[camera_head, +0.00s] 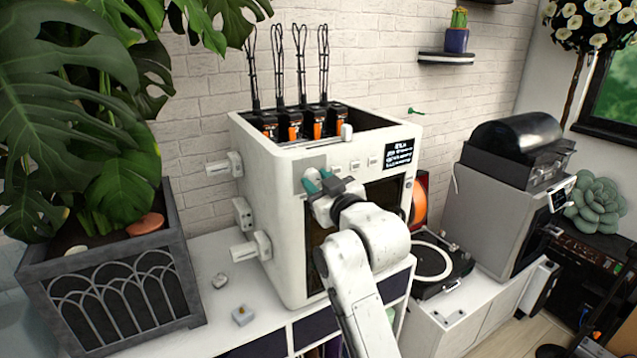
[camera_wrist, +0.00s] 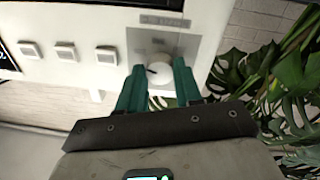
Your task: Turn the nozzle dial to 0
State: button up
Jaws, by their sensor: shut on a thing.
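The nozzle dial (camera_wrist: 158,75) is a round white knob on a grey plate (camera_wrist: 190,45) on the front of the white printer (camera_head: 290,160). In the wrist view a dark mark shows at the knob's left side; the scale figures are too small to read. My gripper (camera_head: 320,183) is at the printer's upper front left. Its two green fingers, also in the wrist view (camera_wrist: 157,82), stand on either side of the dial and are shut on it.
Several square buttons (camera_wrist: 66,52) sit in a row beside the dial plate, with a dark screen (camera_head: 398,153) at the printer's upper right corner. A large leafy plant (camera_head: 75,90) stands left. A turntable (camera_head: 437,262) stands right of the printer.

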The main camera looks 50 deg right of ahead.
jog(key=n, duration=0.5)
jog(key=shift+n, duration=0.3)
jog(key=n, duration=0.5)
jog(key=shift+d+f+n+t+y+b, duration=0.1)
jog(key=shift+n+t+y+b, duration=0.2)
jog(key=shift+n+b, duration=0.1)
jog(key=n+b, duration=0.2)
jog(key=n, duration=0.3)
jog(key=shift+n, duration=0.3)
jog(key=n+y+b, duration=0.1)
jog(key=n+b, duration=0.2)
jog(key=n, duration=0.2)
jog(key=shift+n, duration=0.4)
jog(key=o, duration=1)
jog(key=shift+o, duration=0.2)
jog(key=shift+s, duration=0.15)
jog(key=b+v, duration=0.2)
jog(key=v, duration=0.8)
jog(key=shift+s, duration=0.3)
